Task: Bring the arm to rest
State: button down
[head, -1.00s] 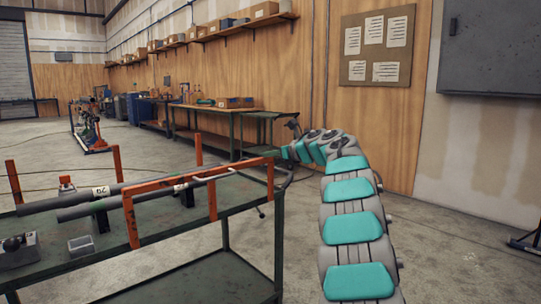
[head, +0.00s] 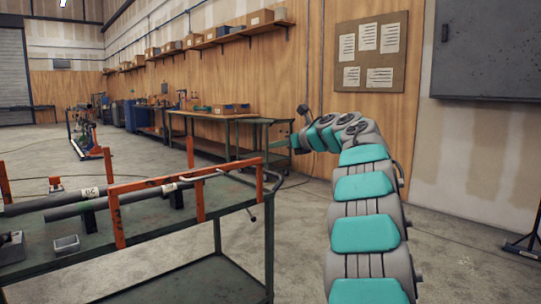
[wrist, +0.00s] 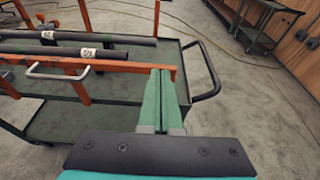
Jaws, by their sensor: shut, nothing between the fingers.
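My arm, teal and grey, rises at the right of the head view and bends left at its top. My gripper (wrist: 162,100) shows in the wrist view as two green fingers lying together, shut and empty. In that view the fingers overlap the end of the cart's orange rail (wrist: 105,65); I cannot tell how far apart they are in depth.
A green cart (head: 190,228) with grey pipes (head: 120,202), orange rails and a small grey box (head: 66,246) stands at the left. Workbenches (head: 225,118) line the wooden wall. A notice board (head: 372,52) and grey cabinet (head: 488,48) hang at right. The concrete floor between is mostly clear.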

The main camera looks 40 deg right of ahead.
jog(key=shift+s+r, duration=1)
jog(key=shift+s, duration=0.05)
